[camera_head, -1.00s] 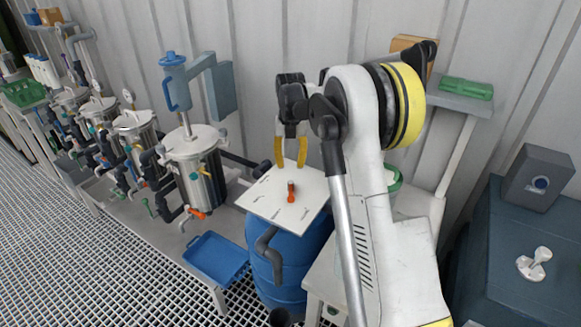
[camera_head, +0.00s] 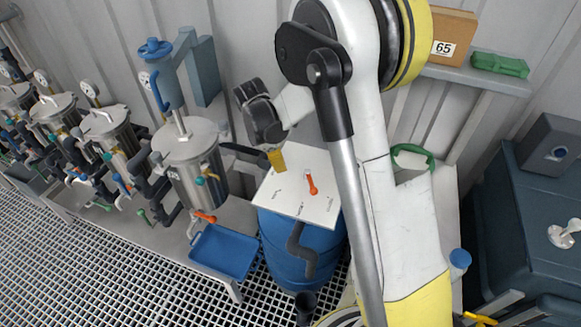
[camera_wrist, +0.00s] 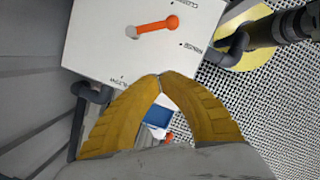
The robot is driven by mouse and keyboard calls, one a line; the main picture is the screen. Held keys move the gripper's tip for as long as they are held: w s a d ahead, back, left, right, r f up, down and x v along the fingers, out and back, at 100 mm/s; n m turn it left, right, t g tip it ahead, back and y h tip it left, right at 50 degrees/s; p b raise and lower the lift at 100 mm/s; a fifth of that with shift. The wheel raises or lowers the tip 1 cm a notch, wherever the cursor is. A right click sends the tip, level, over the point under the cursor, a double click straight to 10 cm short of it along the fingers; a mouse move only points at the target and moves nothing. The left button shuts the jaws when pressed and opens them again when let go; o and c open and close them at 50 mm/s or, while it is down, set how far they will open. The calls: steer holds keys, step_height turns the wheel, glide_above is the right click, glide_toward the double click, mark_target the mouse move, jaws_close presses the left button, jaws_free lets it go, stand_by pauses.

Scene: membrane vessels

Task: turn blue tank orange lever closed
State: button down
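The orange lever (camera_head: 312,185) lies on the white panel (camera_head: 285,205) on top of the blue tank (camera_head: 280,255). In the wrist view, the lever (camera_wrist: 152,27) runs from a pale pivot to a round orange knob. The knob is between the marks beside the CLOSED and RINSE labels. My gripper (camera_wrist: 160,75) is over the panel's edge, apart from the lever. Its yellow fingers meet at the tips with nothing visible between them. In the head view, the gripper (camera_head: 276,160) is left of the lever, and its fingers look like one yellow block.
A steel vessel (camera_head: 190,165) with a blue-handled top stands left of the tank. A blue tray (camera_head: 225,250) lies in front of it. A dark grey pipe (camera_head: 300,245) runs down the tank's front. A shelf with a cardboard box (camera_head: 450,35) is at the right.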

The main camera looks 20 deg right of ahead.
mark_target(310, 184)
steer(key=b+x, duration=0.3)
steer(key=x, duration=0.7)
steer(key=shift+s+d, duration=0.1)
steer(key=shift+s, duration=0.1)
steer(key=d, duration=0.1)
steer(key=d+b, duration=0.1)
steer(key=d, duration=0.1)
steer(key=shift+s+d+r, duration=0.15)
steer(key=shift+s, duration=0.25)
steer(key=shift+d, duration=0.3)
steer(key=shift+r, duration=0.1)
steer(key=shift+s+d+n+t+b, duration=0.15)
steer(key=shift+s+d+n+b, duration=0.05)
steer(key=shift+n, duration=0.4)
steer(key=shift+s+d+n+t+b, duration=0.15)
steer(key=shift+s+d+n+b, duration=0.05)
steer(key=shift+n, duration=0.4)
steer(key=shift+s+d+n+b, duration=0.3)
steer(key=shift+d+n, duration=0.2)
steer(key=shift+n, duration=0.6)
steer(key=shift+d, duration=0.25)
